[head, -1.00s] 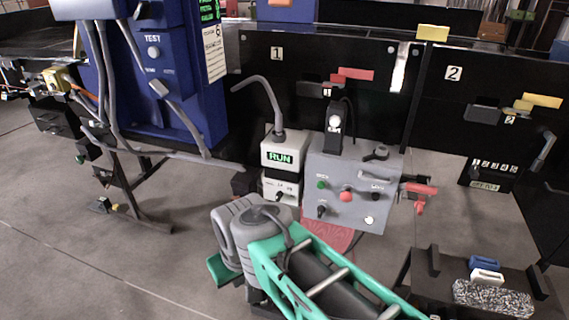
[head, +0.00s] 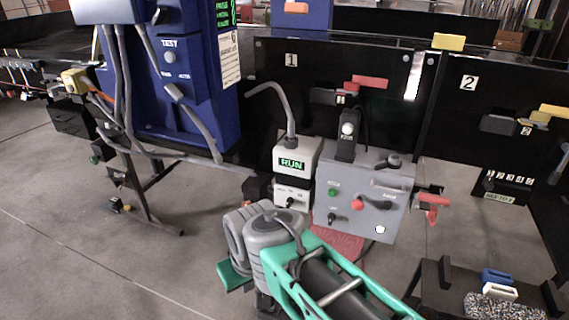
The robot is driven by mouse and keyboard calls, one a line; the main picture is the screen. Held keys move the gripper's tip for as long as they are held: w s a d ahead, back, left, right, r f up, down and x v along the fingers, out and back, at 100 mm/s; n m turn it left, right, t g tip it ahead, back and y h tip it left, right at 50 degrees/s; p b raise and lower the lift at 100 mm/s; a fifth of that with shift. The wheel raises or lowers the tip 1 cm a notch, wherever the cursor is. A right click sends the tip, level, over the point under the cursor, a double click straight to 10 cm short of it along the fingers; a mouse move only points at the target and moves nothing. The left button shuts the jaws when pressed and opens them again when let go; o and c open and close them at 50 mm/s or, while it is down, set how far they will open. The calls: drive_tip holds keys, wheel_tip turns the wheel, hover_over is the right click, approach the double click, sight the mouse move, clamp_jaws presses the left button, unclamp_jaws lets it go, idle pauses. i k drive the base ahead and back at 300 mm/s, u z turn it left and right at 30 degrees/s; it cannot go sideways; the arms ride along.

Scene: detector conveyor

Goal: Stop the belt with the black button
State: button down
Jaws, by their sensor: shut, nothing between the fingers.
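A grey control box (head: 325,228) stands near the middle in the head view. Its front carries a green button (head: 332,191), a red button (head: 358,204), a white round part (head: 380,230) and a dark handle (head: 381,205). A small black control (head: 337,217) sits at the lower left of this face; I cannot tell whether it is a button or a knob. Another round black part (head: 394,161) is on top. A teal and grey structure, possibly my arm, fills the bottom middle in front of the box. I cannot make out gripper fingers.
A pale unit (head: 295,143) with a lit RUN display adjoins the box's left. A blue TEST cabinet (head: 185,85) stands farther left. Black panels numbered 1 (head: 291,60) and 2 (head: 469,83) stand behind. A red clamp-like part (head: 432,199) is right of the box. Grey floor is clear at lower left.

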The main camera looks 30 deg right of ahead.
sight(386, 205)
drive_tip(key=z, duration=1.45)
